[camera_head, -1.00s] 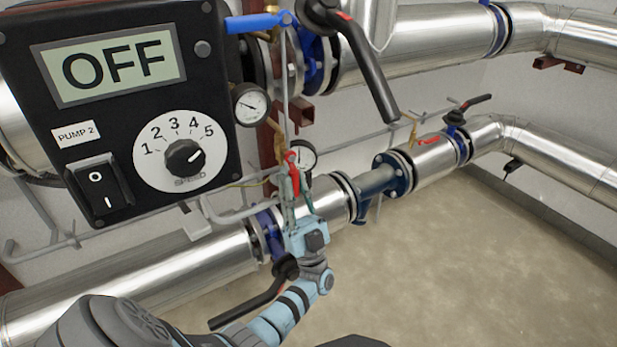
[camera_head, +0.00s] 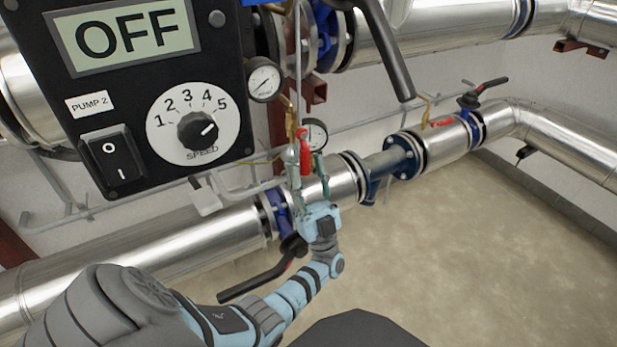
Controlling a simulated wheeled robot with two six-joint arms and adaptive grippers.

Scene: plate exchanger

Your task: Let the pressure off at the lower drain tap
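A small drain tap with a red lever (camera_head: 305,153) hangs at the lower pipe, just below the small lower gauge (camera_head: 314,133). The lever points roughly downward. My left gripper (camera_head: 306,170) comes up from below, with one finger to the left of the lever and one to the right. Its fingers are apart, with the lever between them; I cannot tell whether either touches it. Fingers and lever partly hide the tap body. Another red lever (camera_head: 441,123) lies along the lower pipe farther right. My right gripper is not in view.
The black pump panel (camera_head: 232,130) reads OFF and stands close at the upper left. A long black valve handle (camera_head: 262,279) lies below my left gripper. Another black handle (camera_head: 385,50) hangs above right. The floor (camera_head: 470,250) at right is clear.

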